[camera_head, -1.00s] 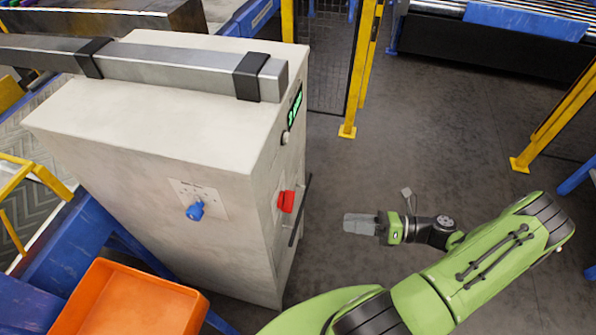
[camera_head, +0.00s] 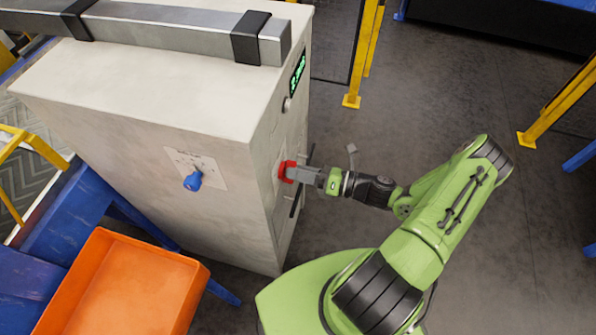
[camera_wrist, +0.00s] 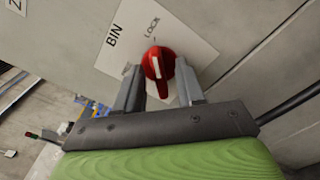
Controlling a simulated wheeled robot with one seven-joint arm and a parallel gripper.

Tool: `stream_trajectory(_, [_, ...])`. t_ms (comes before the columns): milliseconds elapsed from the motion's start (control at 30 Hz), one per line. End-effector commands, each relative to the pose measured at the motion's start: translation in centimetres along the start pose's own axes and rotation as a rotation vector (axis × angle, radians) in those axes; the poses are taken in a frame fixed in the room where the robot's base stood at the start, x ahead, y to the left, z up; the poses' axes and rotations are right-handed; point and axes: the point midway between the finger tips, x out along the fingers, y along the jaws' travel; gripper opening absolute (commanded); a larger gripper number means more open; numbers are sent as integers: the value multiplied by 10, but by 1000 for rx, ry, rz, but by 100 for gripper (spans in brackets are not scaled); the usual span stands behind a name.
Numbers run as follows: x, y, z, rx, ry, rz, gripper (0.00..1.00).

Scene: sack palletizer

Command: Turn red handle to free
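The red handle (camera_wrist: 158,65) is a rotary knob on a white label plate (camera_wrist: 180,30) marked "BIN" and "LOCK"; a smaller word at its left is too blurred to read surely. The white mark on the handle points up, roughly towards "LOCK". My gripper (camera_wrist: 157,80) has one finger on each side of the handle, with visible gaps, so it is open around it. In the head view the red handle (camera_head: 287,171) sits on the right face of the pale cabinet (camera_head: 225,190), and my gripper (camera_head: 292,173) reaches it from the right, partly hiding it.
A blue knob (camera_head: 193,181) is on the cabinet's front face. A green display (camera_head: 298,74) and a dark vertical bar (camera_head: 297,192) are on the handle's face. An orange bin (camera_head: 130,290) stands at lower left.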

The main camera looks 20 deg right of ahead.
Motion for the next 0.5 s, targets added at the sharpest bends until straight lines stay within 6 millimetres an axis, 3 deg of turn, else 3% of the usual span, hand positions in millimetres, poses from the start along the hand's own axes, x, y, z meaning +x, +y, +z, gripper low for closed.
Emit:
stream_trajectory(267, [4,0,0,0,0,0,38])
stream_trajectory(500, [4,0,0,0,0,0,3])
